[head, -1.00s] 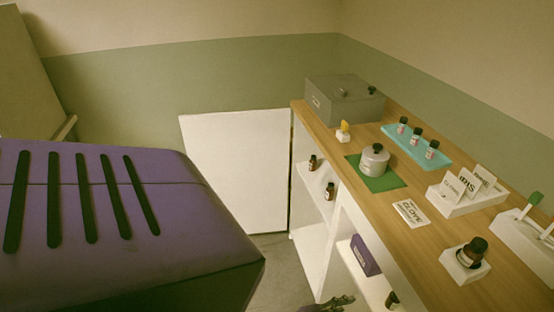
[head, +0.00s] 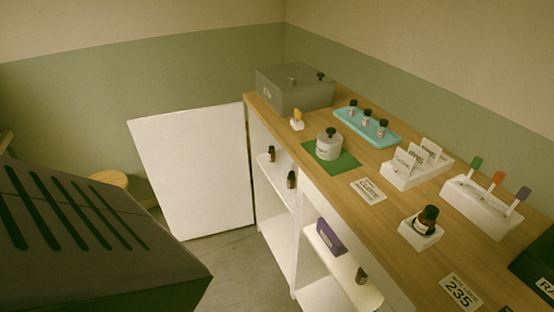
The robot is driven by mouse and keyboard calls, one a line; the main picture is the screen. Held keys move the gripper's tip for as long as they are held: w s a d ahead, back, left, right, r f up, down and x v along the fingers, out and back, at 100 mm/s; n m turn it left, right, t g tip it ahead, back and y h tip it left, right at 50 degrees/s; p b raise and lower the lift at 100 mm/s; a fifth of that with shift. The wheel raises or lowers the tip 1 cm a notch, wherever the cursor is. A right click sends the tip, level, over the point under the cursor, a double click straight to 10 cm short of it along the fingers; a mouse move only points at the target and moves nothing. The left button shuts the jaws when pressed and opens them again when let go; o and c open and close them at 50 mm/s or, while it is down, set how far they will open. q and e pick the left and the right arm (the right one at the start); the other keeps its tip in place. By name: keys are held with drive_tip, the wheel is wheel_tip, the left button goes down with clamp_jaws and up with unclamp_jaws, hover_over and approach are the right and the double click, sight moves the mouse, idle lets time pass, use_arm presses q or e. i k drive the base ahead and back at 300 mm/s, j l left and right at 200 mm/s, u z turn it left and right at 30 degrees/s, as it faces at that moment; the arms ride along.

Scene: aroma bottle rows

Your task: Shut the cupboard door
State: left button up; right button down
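The white cupboard door (head: 192,172) stands wide open at the far left end of the cupboard, hinged at the cupboard's far front edge. The cupboard (head: 390,292) is white with a wooden top, and its open front shows shelves. Two small brown bottles (head: 291,179) stand on the upper shelf at the far end. A purple box (head: 330,237) and another brown bottle (head: 361,275) are on a shelf nearer to me. Neither of my grippers shows in the head view now.
A round wooden stool (head: 110,179) stands behind the couch. The wooden top (head: 385,170) carries a grey box (head: 294,88), a teal bottle tray (head: 388,138) and card holders.

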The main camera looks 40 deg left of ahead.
sight(195, 161)
drive_tip(key=j+u, duration=0.15)
drive_tip(key=j, duration=0.9)
drive_tip(key=j+u, duration=0.2)
drive_tip(key=j, duration=0.85)
drive_tip(key=i, duration=0.1)
